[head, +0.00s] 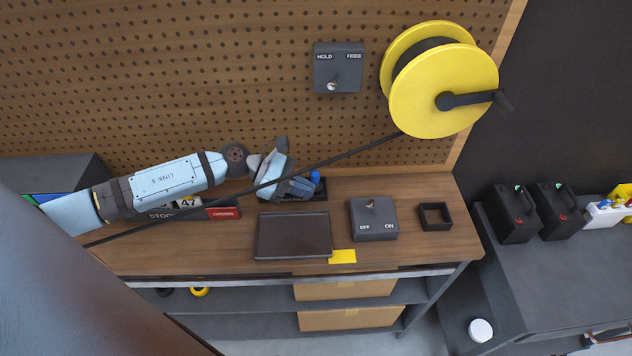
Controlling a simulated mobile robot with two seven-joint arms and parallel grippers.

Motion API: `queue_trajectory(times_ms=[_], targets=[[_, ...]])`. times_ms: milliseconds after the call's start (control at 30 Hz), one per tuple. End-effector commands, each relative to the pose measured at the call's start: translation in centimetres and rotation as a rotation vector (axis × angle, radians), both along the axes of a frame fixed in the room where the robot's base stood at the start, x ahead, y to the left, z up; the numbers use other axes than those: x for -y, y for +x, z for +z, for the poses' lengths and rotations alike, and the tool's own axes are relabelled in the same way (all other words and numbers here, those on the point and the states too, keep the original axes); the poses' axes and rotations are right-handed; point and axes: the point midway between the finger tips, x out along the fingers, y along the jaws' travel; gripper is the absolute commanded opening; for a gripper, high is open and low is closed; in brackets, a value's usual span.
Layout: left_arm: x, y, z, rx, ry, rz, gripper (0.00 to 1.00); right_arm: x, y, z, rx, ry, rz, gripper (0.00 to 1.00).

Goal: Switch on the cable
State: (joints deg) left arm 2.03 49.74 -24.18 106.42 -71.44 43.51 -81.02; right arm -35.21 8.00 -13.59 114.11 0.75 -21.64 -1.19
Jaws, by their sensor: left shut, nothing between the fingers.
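A dark grey switch box (374,228) marked OFF on the left and ON on the right sits on the wooden bench. A small lever (370,203) stands on its top; I cannot tell which side it leans to. A black cable (340,156) runs from the yellow reel (449,92) down and left across the bench, passing in front of my left arm. My left gripper (303,188) is shut and empty, left of and behind the switch box, apart from it. My right gripper is not in view.
A HOLD/FREE box (325,72) with a lever is on the pegboard (200,60). A dark flat tray (292,236), a yellow tag (342,257) and a black square holder (435,217) lie near the switch box. Black containers (514,215) stand on the right-hand bench.

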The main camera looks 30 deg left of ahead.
Motion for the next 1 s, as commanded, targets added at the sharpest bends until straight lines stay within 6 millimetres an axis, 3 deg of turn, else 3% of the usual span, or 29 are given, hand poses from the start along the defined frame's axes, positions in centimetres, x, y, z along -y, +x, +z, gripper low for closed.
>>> queue_trajectory(times_ms=[367,500,700,1000], targets=[[7.1,2.6,-2.5,0.001,-0.004,-0.001,0.0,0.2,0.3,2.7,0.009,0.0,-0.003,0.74],[8.9,3.1,-1.5,0.003,-0.002,-0.001,0.0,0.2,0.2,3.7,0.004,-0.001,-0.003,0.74],[10.3,3.4,-1.2,0.001,-0.001,-0.001,0.0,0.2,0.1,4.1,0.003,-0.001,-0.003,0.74],[10.4,3.4,-1.3,0.0,0.0,-0.001,0.0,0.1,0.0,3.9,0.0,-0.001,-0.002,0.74]])
